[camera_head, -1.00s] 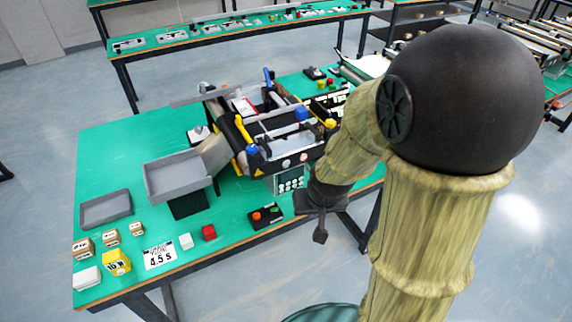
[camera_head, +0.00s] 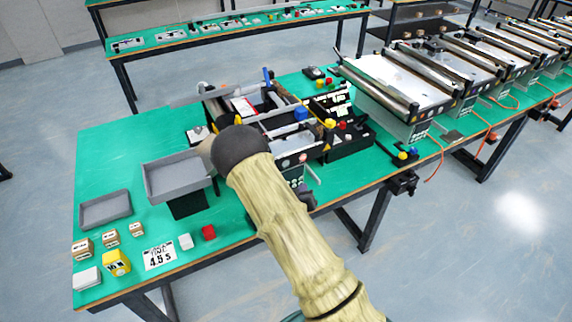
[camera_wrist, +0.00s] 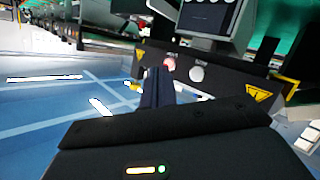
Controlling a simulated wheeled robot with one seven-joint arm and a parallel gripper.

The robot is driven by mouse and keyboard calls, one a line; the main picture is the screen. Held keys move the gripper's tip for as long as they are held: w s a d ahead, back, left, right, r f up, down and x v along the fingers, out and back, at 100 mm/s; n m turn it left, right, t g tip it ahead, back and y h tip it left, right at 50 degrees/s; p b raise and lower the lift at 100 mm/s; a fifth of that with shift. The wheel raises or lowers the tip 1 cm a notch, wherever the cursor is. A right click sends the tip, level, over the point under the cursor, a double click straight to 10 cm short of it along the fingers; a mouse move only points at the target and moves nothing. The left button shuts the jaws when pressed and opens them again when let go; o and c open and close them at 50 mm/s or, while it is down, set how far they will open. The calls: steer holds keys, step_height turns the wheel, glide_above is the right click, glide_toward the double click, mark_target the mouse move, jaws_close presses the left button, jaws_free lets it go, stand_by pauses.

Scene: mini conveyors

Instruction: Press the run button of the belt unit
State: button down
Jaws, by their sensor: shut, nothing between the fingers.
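The belt unit (camera_head: 262,103) stands on the green table in the head view, its near side partly hidden by my arm. In the wrist view its dark front panel (camera_wrist: 228,82) carries a red button (camera_wrist: 169,63) and a pale grey button (camera_wrist: 196,73) side by side. Their labels are too small to read. My gripper (camera_wrist: 160,72) is shut and empty, its fingertips pointing at the panel and overlapping the area just below and left of the red button. I cannot tell whether they touch it. In the head view the fingers are hidden behind my arm.
A keypad box (camera_wrist: 208,14) sits above the buttons, and a yellow warning label (camera_wrist: 259,95) is at their right. More conveyors (camera_head: 385,85) stand at the right.

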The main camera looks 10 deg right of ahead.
mark_target(286, 164)
steer(key=shift+w, duration=0.1)
stand_by(0.3)
steer(key=w+a, duration=0.2)
steer(key=w, duration=0.6)
steer(key=shift+a, duration=0.3)
steer(key=shift+w+b, duration=0.25)
steer(key=shift+b, duration=0.1)
stand_by(1.6)
steer(key=shift+w+a, duration=0.15)
steer(key=shift+w, duration=0.1)
